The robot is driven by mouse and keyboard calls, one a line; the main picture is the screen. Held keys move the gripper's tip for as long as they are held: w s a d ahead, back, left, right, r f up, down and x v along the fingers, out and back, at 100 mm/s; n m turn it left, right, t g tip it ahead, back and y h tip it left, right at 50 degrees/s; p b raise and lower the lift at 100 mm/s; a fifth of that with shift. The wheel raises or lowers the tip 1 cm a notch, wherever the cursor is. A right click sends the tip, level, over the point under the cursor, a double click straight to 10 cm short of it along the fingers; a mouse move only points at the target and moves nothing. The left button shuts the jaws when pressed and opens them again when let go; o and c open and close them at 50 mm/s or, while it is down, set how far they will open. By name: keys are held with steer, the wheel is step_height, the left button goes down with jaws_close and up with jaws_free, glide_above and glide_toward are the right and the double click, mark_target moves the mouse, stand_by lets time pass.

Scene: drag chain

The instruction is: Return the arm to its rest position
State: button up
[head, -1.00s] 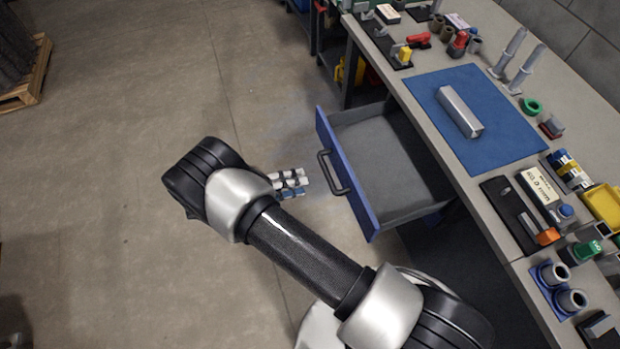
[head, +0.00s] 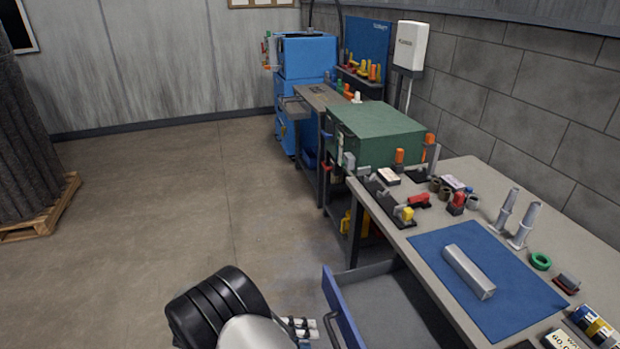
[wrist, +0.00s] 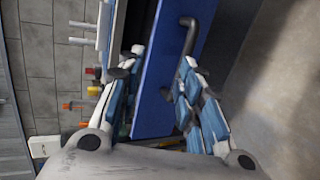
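I cannot tell the distance, and no contact is clear. In the head view my arm is at the bottom edge, and only a small part of the gripper (head: 302,327) shows, just left of the drawer (head: 385,305). The drawer is pulled out from under the workbench (head: 385,226).
A metal bar (head: 468,271) lies on a blue mat (head: 520,265) on the bench, among small parts. A green box (head: 375,132) and a blue machine (head: 305,90) stand farther back. The floor (head: 170,210) to the left is clear up to a pallet (head: 40,215).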

steer(key=s+d+r+m+g+y, duration=0.1)
steer(key=s+d+r+y, duration=0.2)
steer(key=r, duration=0.4)
steer(key=s+d+r+g+y, duration=0.1)
steer(key=d+r+y, duration=0.1)
steer(key=d+r, duration=0.35)
steer(key=s+d+r+m+g+y, duration=0.1)
steer(key=s+d+r+y, duration=0.15)
steer(key=r, duration=0.55)
steer(key=s+d+r+t+y, duration=0.2)
steer(key=s+r+y, duration=0.1)
steer(key=s, duration=0.3)
steer(key=s+d+r+t+y, duration=0.3)
steer(key=s+r, duration=0.1)
steer(key=s, duration=0.3)
steer(key=shift+s+d+m, duration=0.15)
steer(key=shift+d+m, duration=0.05)
steer(key=shift+m, duration=0.2)
